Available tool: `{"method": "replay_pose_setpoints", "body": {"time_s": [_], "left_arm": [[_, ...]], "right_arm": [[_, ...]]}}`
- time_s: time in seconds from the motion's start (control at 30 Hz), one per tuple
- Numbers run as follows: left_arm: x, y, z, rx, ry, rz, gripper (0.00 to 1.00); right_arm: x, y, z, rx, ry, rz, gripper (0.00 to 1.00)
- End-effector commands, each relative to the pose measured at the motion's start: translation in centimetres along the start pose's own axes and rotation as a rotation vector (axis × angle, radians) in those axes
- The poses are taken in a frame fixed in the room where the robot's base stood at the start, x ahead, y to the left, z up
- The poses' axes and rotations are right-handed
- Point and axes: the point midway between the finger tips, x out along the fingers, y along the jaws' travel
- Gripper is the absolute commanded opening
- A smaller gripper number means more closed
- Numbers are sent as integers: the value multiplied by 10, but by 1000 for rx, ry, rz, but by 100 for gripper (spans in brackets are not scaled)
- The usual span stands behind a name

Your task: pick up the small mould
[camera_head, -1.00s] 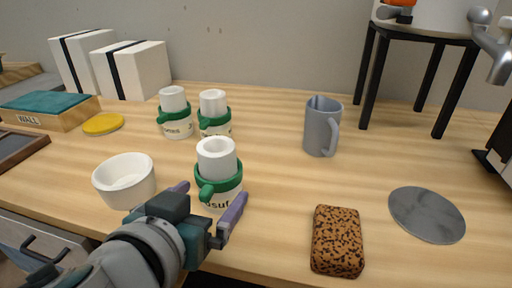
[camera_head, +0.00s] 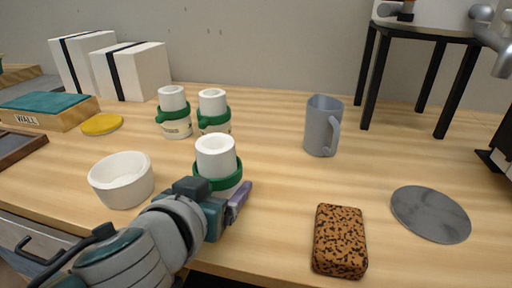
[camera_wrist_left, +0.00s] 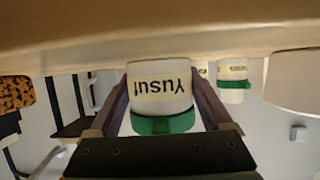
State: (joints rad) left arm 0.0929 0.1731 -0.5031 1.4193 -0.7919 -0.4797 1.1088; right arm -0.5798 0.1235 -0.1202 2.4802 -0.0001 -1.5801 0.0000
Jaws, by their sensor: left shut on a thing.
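In the left wrist view the mould (camera_wrist_left: 160,90) appears upside down between the two fingers of my left gripper (camera_wrist_left: 160,100). Two similar green-banded moulds, one at the left (camera_head: 174,112) and one beside it (camera_head: 213,112), stand behind it. My right gripper is not in view.
A white bowl (camera_head: 122,182) stands left of the held mould. A grey mug (camera_head: 322,127), a speckled brown block (camera_head: 340,240) and a grey disc (camera_head: 430,214) lie to the right. A yellow disc (camera_head: 102,124) lies at the left. The table's middle is clear.

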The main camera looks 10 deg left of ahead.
Motion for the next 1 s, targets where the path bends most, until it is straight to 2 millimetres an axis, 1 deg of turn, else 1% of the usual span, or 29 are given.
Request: {"method": "replay_pose_setpoints", "body": {"time_s": [0.03, 0.07, 0.4, 0.43, 0.47, 0.5, 0.53, 0.67, 0.77, 0.87, 0.97, 1.0], "left_arm": [[0, 0, 0, 0, 0, 0, 61], [0, 0, 0, 0, 0, 0, 57], [0, 0, 0, 0, 0, 0, 19], [0, 0, 0, 0, 0, 0, 16], [0, 0, -2, 0, 4, 1, 16], [0, 0, -2, 0, 4, 1, 8], [0, 0, -2, 0, 3, 1, 5], [0, 0, -2, 0, 3, 1, 5], [-2, 0, -6, 1, 4, 1, 5], [-6, 0, -16, -1, 5, 1, 5], [-12, 0, -32, -1, 6, 1, 5], [-16, 0, -40, -1, 6, 2, 5]], "right_arm": [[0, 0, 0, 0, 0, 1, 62], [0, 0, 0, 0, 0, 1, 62], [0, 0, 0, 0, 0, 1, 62], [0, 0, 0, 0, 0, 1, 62], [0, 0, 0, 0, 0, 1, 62], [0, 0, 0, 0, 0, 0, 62], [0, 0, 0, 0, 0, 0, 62], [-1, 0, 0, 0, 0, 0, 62], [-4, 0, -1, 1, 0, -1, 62], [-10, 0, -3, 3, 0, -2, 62], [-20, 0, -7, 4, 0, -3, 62], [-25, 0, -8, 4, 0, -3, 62]]}}
